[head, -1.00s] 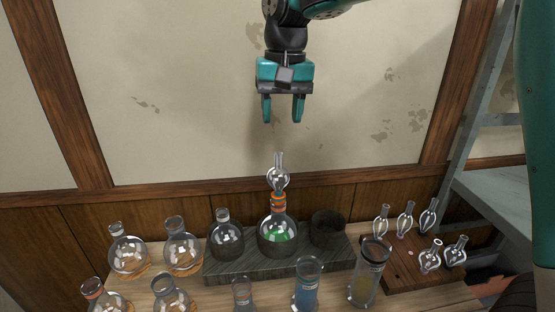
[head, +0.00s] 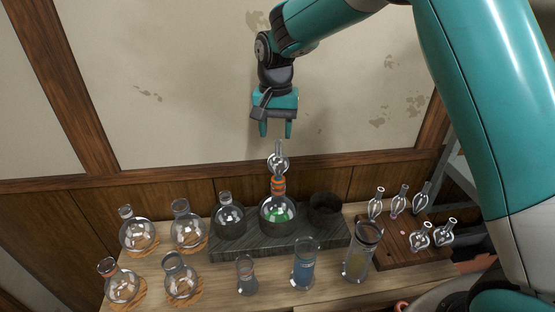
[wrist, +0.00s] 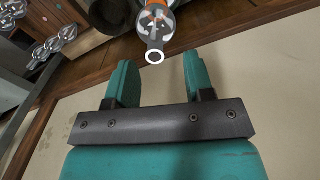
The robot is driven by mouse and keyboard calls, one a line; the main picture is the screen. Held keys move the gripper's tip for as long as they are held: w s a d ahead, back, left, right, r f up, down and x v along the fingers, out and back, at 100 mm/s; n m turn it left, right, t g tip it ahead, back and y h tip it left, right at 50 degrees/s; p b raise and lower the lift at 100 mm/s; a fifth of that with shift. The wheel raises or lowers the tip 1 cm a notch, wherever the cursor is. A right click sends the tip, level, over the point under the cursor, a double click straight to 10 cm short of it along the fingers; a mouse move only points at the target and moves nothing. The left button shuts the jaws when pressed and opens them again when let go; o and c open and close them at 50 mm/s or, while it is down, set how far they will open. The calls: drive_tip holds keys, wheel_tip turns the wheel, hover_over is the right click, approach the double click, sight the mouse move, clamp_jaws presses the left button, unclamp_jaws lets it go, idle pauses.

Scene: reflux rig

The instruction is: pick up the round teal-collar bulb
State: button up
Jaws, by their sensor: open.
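Several clear glass bulbs stand on a dark wooden rack (head: 408,246) at the right of the bench in the head view. Two rounder ones, the front left bulb (head: 419,238) and the front right bulb (head: 444,234), are at its front; slimmer ones are behind. I cannot make out a teal collar on any. Another round bulb (head: 278,163), with an orange collar, sits upright on a flask of green liquid (head: 279,214). My gripper (head: 275,133) is open and empty just above that bulb's stem. In the wrist view the orange-collar bulb (wrist: 156,22) lies beyond the jaws.
A dark block (head: 240,246) holds the green flask, a clear flask (head: 229,216) and an empty well (head: 325,208). Several round flasks stand at the left. The wall is close behind.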

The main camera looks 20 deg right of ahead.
sight(278, 141)
drive_tip(key=shift+s+d+f+p, duration=0.15)
drive_tip(key=shift+f+p, duration=0.55)
drive_tip(key=shift+f, duration=0.7)
drive_tip(key=shift+d+f+p, duration=0.15)
drive_tip(key=shift+f+p, duration=0.5)
drive_tip(key=shift+f, duration=0.7)
drive_tip(key=c, duration=0.9)
